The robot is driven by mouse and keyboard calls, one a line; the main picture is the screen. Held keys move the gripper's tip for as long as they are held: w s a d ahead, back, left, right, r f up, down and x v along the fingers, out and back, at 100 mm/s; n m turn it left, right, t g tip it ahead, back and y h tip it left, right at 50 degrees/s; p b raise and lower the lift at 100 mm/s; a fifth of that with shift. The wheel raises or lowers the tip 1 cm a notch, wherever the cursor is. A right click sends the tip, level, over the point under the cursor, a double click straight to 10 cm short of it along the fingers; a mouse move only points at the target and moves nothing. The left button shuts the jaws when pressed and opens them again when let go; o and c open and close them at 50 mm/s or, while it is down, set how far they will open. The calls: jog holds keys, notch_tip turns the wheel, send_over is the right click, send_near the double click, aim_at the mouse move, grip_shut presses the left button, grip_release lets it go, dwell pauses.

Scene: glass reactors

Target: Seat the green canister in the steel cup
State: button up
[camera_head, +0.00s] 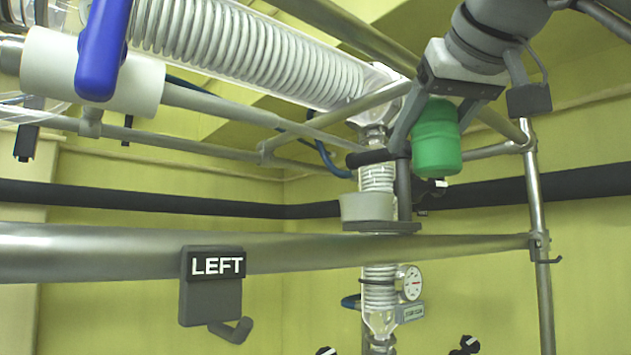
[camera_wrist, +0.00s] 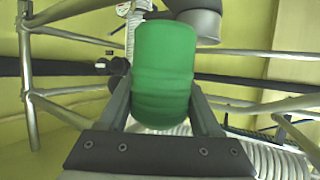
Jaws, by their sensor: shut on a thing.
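The green canister (camera_head: 436,140) is held between the two fingers of my gripper (camera_head: 428,132), high on the right of the head view. In the wrist view the canister (camera_wrist: 165,62) stands nearly upright in the picture between the fingers of my gripper (camera_wrist: 163,105). The grey steel cup (camera_head: 368,206) sits on a dark plate beside the glass column, below and left of the canister in the head view. A grey round body, likely the cup (camera_wrist: 207,24), shows partly behind the canister in the wrist view. The canister is apart from the cup in the head view; the cup's inside is hidden.
A dark upright post (camera_head: 404,190) stands just right of the cup. A steel rail (camera_head: 110,253) with a LEFT sign (camera_head: 217,267) crosses in front. A coiled glass condenser (camera_head: 240,50) and a blue handle (camera_head: 101,48) are at upper left. A gauge (camera_head: 411,283) is below the cup.

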jog(key=shift+w+a+f, duration=0.1)
jog(key=shift+w+a, duration=0.95)
jog(key=shift+w, duration=0.45)
jog(key=shift+w+a+f, duration=0.1)
jog(key=shift+w+a, duration=1)
jog(key=shift+w, duration=0.35)
jog(key=shift+w+a+f, duration=0.1)
jog(key=shift+w+a, duration=0.95)
jog(key=shift+w, duration=0.45)
jog(key=shift+s, duration=0.15)
jog(key=shift+f+b, duration=1)
jog(key=shift+f, duration=0.5)
jog(key=o, duration=1.5)
jog(key=shift+p+v, duration=0.65)
jog(key=shift+v, duration=2.8)
jog(key=shift+s, duration=0.1)
